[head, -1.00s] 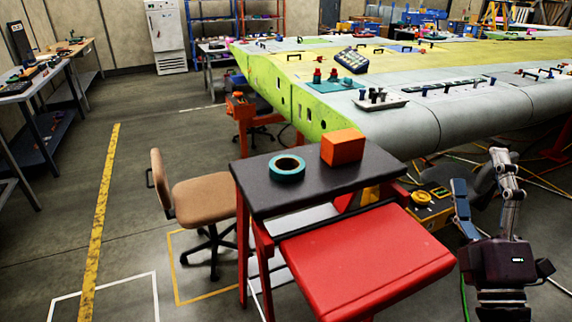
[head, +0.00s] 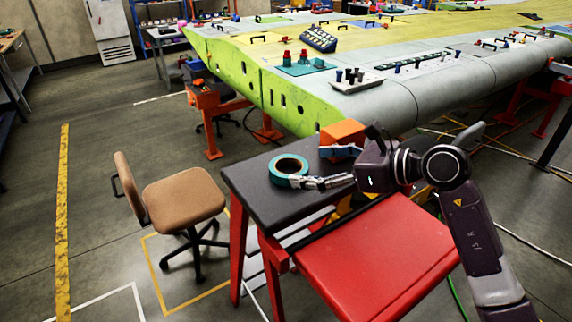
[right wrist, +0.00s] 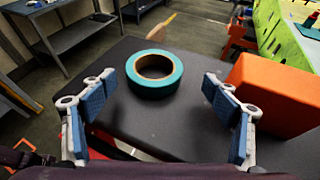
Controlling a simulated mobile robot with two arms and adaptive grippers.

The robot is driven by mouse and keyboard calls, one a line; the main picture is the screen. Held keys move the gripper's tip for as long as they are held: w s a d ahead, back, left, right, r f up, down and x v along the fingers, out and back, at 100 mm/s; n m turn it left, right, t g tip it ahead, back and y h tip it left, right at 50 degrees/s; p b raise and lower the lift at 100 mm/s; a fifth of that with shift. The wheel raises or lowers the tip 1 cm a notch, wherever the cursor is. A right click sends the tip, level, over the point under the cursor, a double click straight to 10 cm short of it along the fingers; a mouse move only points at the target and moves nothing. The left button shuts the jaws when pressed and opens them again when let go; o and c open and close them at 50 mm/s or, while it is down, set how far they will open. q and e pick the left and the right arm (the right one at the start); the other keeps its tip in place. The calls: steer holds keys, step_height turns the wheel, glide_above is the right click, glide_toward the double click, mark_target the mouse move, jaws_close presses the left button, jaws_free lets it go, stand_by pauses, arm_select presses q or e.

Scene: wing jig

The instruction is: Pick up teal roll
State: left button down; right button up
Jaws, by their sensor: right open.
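The teal roll (head: 289,168) lies flat on the dark top of a small red-legged stand (head: 262,203). In the right wrist view the teal roll (right wrist: 154,73) sits ahead of and between the spread fingers, apart from both. My right gripper (head: 322,168) is open and empty, low over the stand top on the roll's right side. In the right wrist view the blue-padded fingers of my right gripper (right wrist: 156,95) are wide apart. My left gripper is not in view.
An orange box (head: 342,133) stands on the same top, close beside a finger; in the right wrist view the orange box (right wrist: 276,94) is at right. A red panel (head: 375,260) is in front. A brown chair (head: 183,197) stands left. The wing (head: 300,95) is behind.

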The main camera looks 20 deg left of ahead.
mark_target(279, 165)
steer(key=shift+a+f+p, duration=0.1)
steer(key=shift+a+p, duration=0.65)
steer(key=shift+a, duration=0.35)
steer(key=p+x, duration=0.1)
steer(key=x, duration=0.3)
steer(key=shift+s+p, duration=0.25)
steer(key=shift+p, duration=0.1)
steer(key=shift+f, duration=0.15)
steer(key=shift+w, duration=0.1)
steer(key=shift+c, duration=0.8)
steer(key=c, duration=1)
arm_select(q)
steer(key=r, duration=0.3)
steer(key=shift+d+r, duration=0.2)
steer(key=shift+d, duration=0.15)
arm_select(e)
steer(key=shift+c, duration=0.6)
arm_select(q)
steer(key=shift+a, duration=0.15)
